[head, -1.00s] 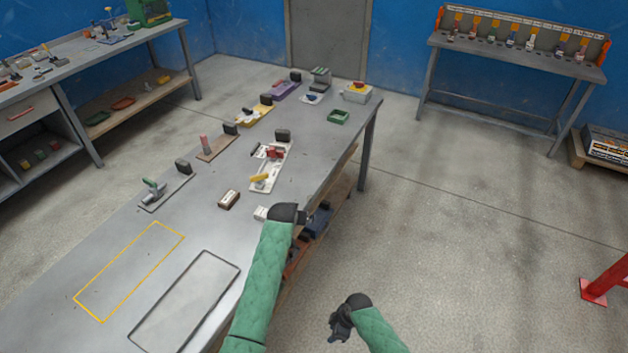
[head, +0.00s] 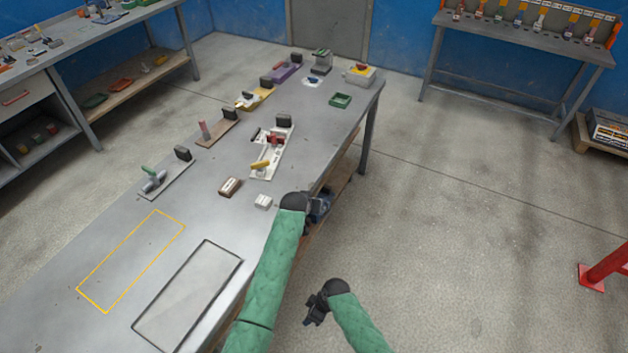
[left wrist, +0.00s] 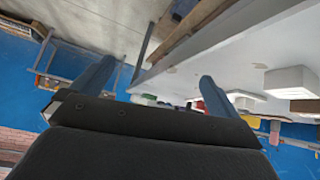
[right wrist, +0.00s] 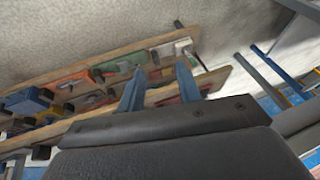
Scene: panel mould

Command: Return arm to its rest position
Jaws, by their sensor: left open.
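My left arm (head: 270,265) has a green sleeve and reaches along the table's right edge in the head view. Its dark wrist is at the edge, and it mostly hides the gripper there. In the left wrist view my left gripper (left wrist: 157,71) has two blue fingers wide apart with nothing held between them. My right arm (head: 358,325) is bent low over the floor, right of the table. Its gripper (head: 316,308) points down to the left, clear of the table. In the right wrist view its blue fingers (right wrist: 160,64) stand apart, empty, with shelf items behind them.
The long grey table (head: 225,225) holds a white panel with clamps (head: 272,158), a brown block (head: 230,187), a white block (head: 263,202) and a green tray (head: 340,100). A loaded lower shelf (head: 345,180) runs beneath. The floor (head: 460,220) to the right is open.

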